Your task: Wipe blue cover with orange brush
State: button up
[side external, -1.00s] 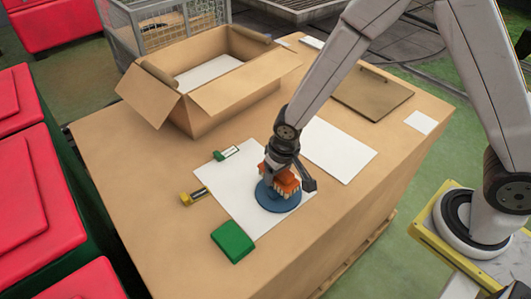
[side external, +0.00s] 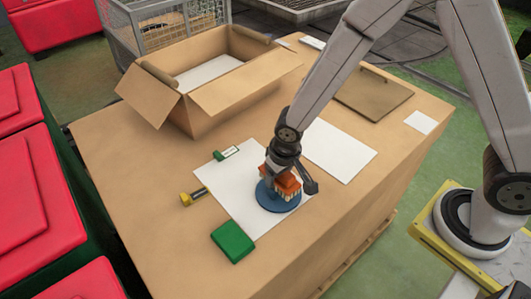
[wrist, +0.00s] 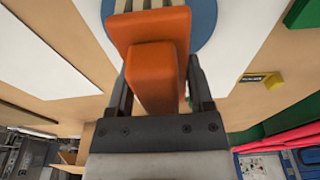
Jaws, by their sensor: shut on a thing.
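The blue cover (side external: 270,203) is a round disc lying on a white sheet on the table. It also shows behind the brush in the wrist view (wrist: 205,20). The orange brush (side external: 289,184) has pale bristles and stands over the cover, bristles down. In the wrist view the brush (wrist: 152,70) sits between the two fingers. My gripper (side external: 284,172) is shut on the brush, directly above the cover. The bristles appear to meet the cover, but the exact contact is hard to tell.
A green block (side external: 233,242) lies near the cover. A yellow-ended tool (side external: 192,198) and a small green item (side external: 226,153) lie left of the sheet. An open cardboard box (side external: 215,80) stands behind. A second white sheet (side external: 338,150) and a brown board (side external: 373,94) lie to the right.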

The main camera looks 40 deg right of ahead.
jog(key=shift+s+a, duration=0.35)
jog(key=shift+s, duration=0.3)
jog(key=shift+s+a, duration=0.3)
jog(key=shift+s, duration=0.3)
jog(key=shift+r, duration=0.15)
jog(key=shift+r, duration=3.9)
jog(key=w+d, duration=0.2)
jog(key=d, duration=0.5)
jog(key=w+d, duration=0.3)
jog(key=d, duration=0.4)
jog(key=shift+r, duration=0.15)
jog(key=shift+s, duration=0.1)
